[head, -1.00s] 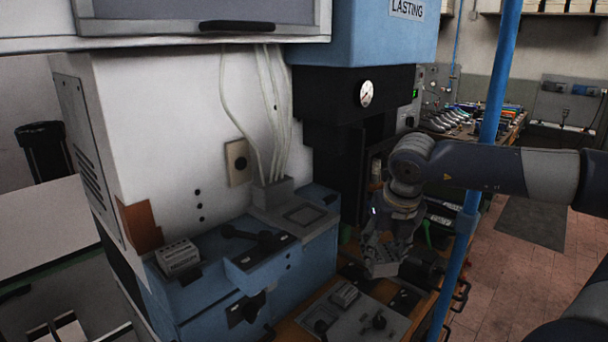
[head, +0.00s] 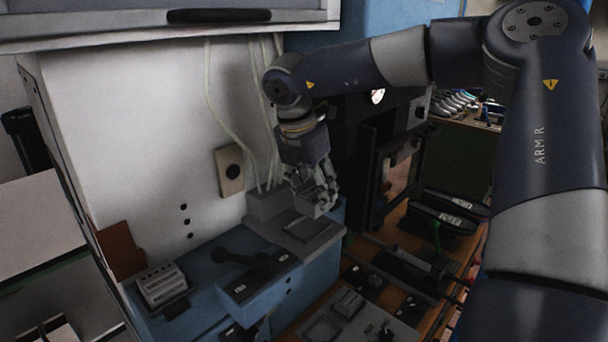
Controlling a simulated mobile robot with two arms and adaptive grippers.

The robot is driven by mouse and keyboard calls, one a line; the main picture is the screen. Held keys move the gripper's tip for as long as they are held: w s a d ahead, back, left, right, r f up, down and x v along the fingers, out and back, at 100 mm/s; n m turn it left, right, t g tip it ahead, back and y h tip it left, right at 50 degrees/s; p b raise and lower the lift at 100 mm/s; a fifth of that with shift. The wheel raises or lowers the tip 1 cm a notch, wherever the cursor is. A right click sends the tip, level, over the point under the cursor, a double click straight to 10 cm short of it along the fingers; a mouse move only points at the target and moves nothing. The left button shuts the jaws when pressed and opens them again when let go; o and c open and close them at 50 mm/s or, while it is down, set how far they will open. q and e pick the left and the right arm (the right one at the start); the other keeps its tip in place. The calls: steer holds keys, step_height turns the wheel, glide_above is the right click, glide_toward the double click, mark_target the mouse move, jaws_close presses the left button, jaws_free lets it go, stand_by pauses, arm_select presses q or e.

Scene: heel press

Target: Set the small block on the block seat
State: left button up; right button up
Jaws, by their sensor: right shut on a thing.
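My right gripper (head: 314,191) reaches in from the right and points down above the blue cabinet. It is shut on the small block (head: 315,207), a grey piece that shows at its fingertips and is partly hidden by them. A grey plate with a darker square, which looks like the block seat (head: 302,231), lies on the blue cabinet's top just below the gripper. The block appears above the back part of this plate; whether it touches cannot be told. My left gripper is not in view.
A grey box with cables (head: 266,204) stands behind the plate. A black lever (head: 240,258) and a grey ribbed block (head: 162,284) sit to the left on the blue cabinet (head: 205,300). A grey panel (head: 372,318) with a knob lies lower right.

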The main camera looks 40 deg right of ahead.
mark_target(306, 206)
steer(key=shift+w+a+r+m, duration=0.1)
steer(key=shift+w+a+m, duration=0.3)
steer(key=shift+w, duration=0.35)
steer(key=shift+s+a+f, duration=0.25)
steer(key=shift+s, duration=0.15)
steer(key=shift+f, duration=0.65)
steer(key=f, duration=0.1)
steer(key=f+b, duration=0.1)
steer(key=shift+w+d+f, duration=0.1)
steer(key=shift+w+f, duration=0.1)
steer(key=shift+f, duration=0.1)
steer(key=shift+f+b, duration=0.1)
steer(key=shift+b, duration=0.4)
arm_select(q)
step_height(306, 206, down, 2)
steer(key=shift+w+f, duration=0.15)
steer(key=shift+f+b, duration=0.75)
steer(key=shift+b, duration=0.25)
arm_select(e)
steer(key=shift+f, duration=0.35)
